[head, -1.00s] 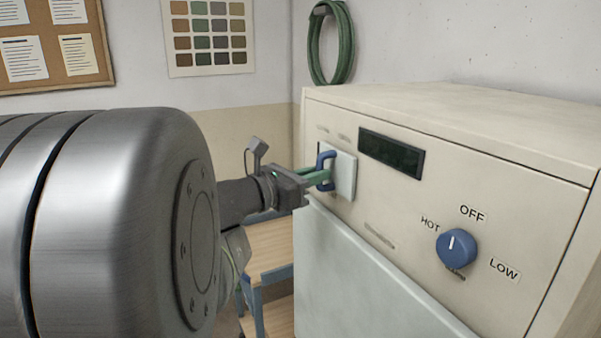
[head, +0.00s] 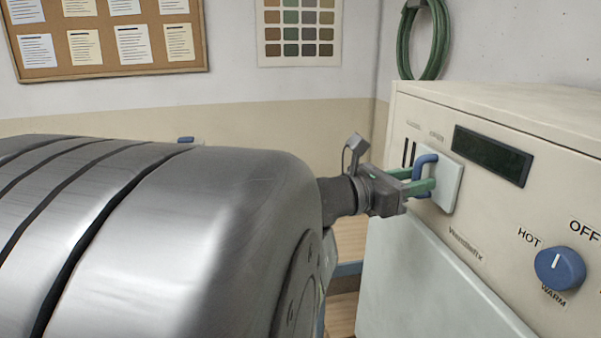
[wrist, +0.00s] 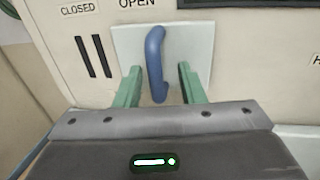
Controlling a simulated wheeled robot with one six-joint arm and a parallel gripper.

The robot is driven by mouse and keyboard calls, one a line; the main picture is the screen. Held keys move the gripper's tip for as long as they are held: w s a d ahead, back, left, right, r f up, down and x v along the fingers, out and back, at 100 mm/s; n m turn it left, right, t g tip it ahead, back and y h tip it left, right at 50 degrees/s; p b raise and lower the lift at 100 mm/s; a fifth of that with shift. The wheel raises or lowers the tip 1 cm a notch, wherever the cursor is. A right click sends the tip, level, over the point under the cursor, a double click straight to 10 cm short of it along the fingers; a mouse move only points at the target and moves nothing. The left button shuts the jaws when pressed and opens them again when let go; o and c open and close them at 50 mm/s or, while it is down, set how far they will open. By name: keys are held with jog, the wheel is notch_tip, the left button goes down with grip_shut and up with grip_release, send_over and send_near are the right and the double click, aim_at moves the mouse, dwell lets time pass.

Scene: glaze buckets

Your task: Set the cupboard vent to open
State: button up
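The vent's white sliding plate (head: 446,185) with its upright blue handle (head: 427,162) is on the front of the cream cupboard (head: 500,210). In the wrist view the plate (wrist: 195,45) sits below the OPEN label (wrist: 137,3). Two dark slots (wrist: 93,57) lie uncovered to its left, below the CLOSED label (wrist: 79,9). My gripper (wrist: 158,82) is open, its green fingers on either side of the blue handle (wrist: 155,62). Gaps show between the handle and both fingers. The gripper (head: 418,181) also reaches the handle in the head view.
A blue knob (head: 560,269) with HOT, WARM and OFF labels is at the right of the panel. A green hose coil (head: 423,40) hangs on the wall behind.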

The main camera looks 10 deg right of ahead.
aim_at(415, 179)
jog(key=v, duration=1.3)
jog(key=shift+a+b, duration=0.3)
jog(key=shift+a, duration=0.1)
jog(key=shift+s, duration=0.1)
dwell(0.4)
jog(key=shift+x, duration=5.2)
